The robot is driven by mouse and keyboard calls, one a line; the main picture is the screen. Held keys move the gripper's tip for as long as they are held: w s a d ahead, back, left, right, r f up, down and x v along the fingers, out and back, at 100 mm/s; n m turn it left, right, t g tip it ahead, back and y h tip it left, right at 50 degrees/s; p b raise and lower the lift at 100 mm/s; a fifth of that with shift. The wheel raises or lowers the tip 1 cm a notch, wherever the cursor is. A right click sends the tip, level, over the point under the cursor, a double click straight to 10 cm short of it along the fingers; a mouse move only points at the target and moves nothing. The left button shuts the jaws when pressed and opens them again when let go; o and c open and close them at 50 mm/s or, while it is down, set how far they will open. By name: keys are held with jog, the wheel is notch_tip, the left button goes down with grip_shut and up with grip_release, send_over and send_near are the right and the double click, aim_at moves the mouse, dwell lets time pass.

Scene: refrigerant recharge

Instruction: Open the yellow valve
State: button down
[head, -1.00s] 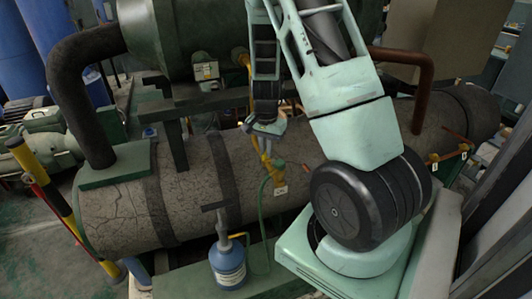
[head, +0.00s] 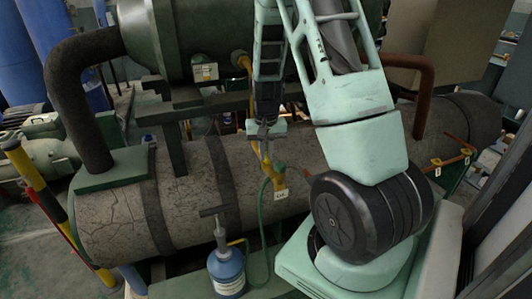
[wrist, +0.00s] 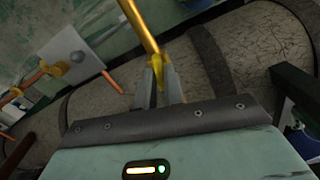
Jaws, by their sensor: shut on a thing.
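The yellow valve (head: 267,165) is on a thin yellow pipe in front of the large cracked brown tank, in the middle of the head view. My gripper (head: 264,138) reaches down to it from above. In the wrist view my gripper (wrist: 160,88) has its two grey fingers on either side of a yellow part of the valve (wrist: 157,68) and is shut on it. The fingers hide part of the valve, and I cannot tell how far it is turned. A small white tag (head: 281,194) hangs just below the valve.
A blue bottle (head: 227,270) with a pump handle stands below, joined to a green hose (head: 266,222). Another pipe with yellow fittings (head: 437,162) is on the tank's right. A dark green vessel (head: 190,40) lies above. A yellow-and-black post (head: 30,172) stands at left.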

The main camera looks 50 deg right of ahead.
aim_at(266, 155)
dwell(0.3)
jog(key=c, duration=1.5)
grip_release()
jog(key=shift+r, duration=0.1)
notch_tip(266, 155, up, 17)
jog(key=b, duration=0.2)
jog(key=shift+r, duration=0.15)
